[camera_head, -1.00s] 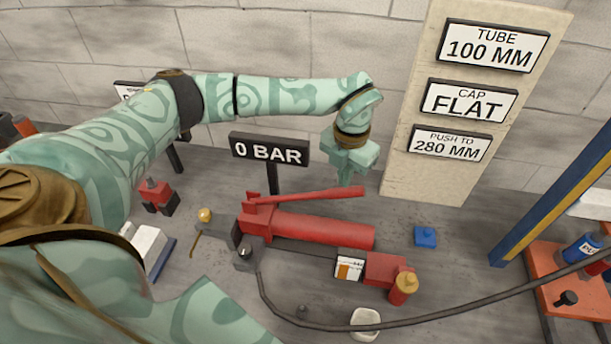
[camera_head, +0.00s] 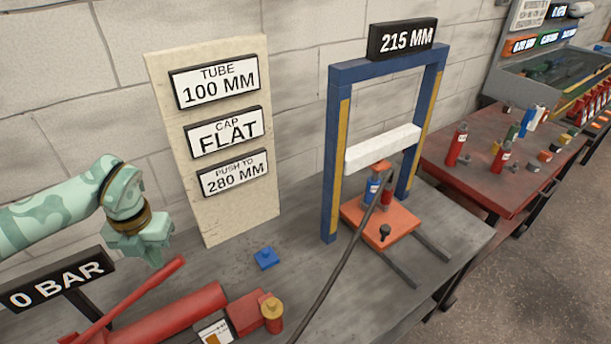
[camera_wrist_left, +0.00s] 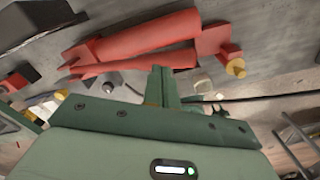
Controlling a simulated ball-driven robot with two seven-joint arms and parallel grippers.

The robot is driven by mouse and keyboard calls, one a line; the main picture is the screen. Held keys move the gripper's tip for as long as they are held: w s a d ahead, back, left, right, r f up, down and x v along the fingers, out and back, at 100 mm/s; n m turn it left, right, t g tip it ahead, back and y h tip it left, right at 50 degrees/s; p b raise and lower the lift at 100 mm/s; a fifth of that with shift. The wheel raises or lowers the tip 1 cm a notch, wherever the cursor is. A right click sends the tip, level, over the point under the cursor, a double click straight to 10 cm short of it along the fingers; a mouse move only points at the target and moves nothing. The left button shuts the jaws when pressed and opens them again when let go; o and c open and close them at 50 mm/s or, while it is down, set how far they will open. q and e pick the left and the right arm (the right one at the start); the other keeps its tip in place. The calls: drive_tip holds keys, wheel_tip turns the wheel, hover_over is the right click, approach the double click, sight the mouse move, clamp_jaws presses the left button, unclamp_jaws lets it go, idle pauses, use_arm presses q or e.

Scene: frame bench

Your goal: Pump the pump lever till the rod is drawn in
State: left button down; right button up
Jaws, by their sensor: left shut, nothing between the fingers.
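The red pump lever (camera_head: 140,294) slants up to the right above the red pump body (camera_head: 175,311), its free end raised. Both also show in the wrist view, the lever (camera_wrist_left: 150,36) beside the body (camera_wrist_left: 140,60). My left gripper (camera_head: 154,262) is shut and empty, just left of and close to the lever's free end; I cannot tell whether they touch. Its shut fingers (camera_wrist_left: 162,84) also show in the wrist view. The pressure sign (camera_head: 60,285) reads 0 BAR. I cannot make out a rod for certain. My right gripper is out of view.
A blue press frame (camera_head: 335,160) with a white crossbar (camera_head: 383,148) and an orange plate (camera_head: 350,212) stands on the bench, under a sign (camera_head: 402,38) reading 215 MM. A dark hose (camera_head: 345,262) runs towards it. A small blue block (camera_head: 265,258) lies behind the pump.

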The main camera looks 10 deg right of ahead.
use_arm(q)
drive_tip(key=shift+f, duration=0.1)
idle(0.7)
drive_tip(key=shift+f, duration=0.35)
wheel_tip(320, 180, down, 10)
drive_tip(key=b, duration=0.4)
drive_tip(key=shift+s+b, duration=0.1)
drive_tip(key=shift+b, duration=0.3)
wheel_tip(320, 180, up, 9)
drive_tip(key=p, duration=0.7)
drive_tip(key=shift+f, duration=0.35)
